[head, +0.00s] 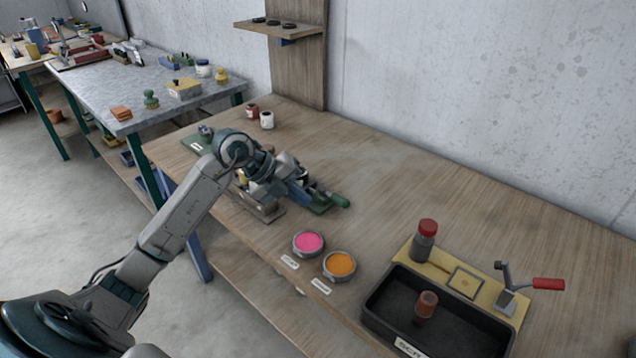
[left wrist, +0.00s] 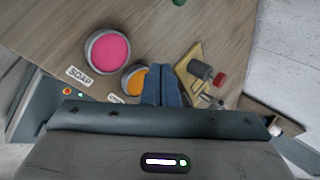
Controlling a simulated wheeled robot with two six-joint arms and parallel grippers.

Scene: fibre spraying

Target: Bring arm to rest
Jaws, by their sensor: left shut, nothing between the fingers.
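My left arm reaches in from the left in the head view, over the wooden bench (head: 390,180). My left gripper (head: 303,194) has blue fingers and hangs above the bench near a green-handled tool (head: 338,201), partly covering the things behind it. In the left wrist view the fingers (left wrist: 162,86) are together with nothing between them. Beyond them show a round dish with pink contents (left wrist: 107,50) and one with orange contents (left wrist: 136,79). My right gripper is not in view.
The pink dish (head: 308,243) and orange dish (head: 339,265) sit near the front edge. A black tray (head: 376,314), a yellow board (head: 437,270) with a red-capped bottle (head: 425,240), and a red-handled crank (head: 547,284) stand at right. The bench's back middle is clear.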

